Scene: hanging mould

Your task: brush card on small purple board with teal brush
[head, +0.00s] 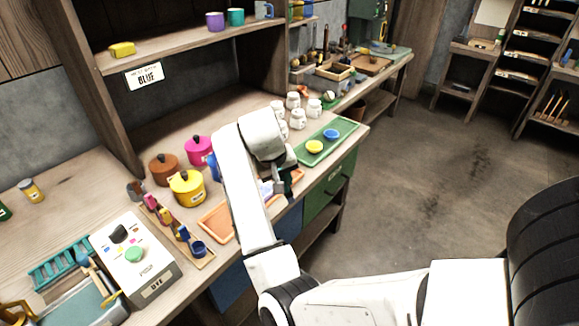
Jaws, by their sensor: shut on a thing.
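My gripper (279,184) is low over the bench, left of the green tray, and partly hidden by my own white arm. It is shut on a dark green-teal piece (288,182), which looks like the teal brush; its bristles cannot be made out. A small pale patch (267,188) beside the gripper may be the card, but it is too covered to tell. I cannot pick out the small purple board; my arm hides part of the bench there.
An orange tray (216,224) lies left of my arm, beside a rack of brushes (165,214). Yellow (187,190), brown (164,170) and pink (198,151) pots stand behind. A green tray (342,132) holds yellow and blue discs. White jars (298,118) stand nearby.

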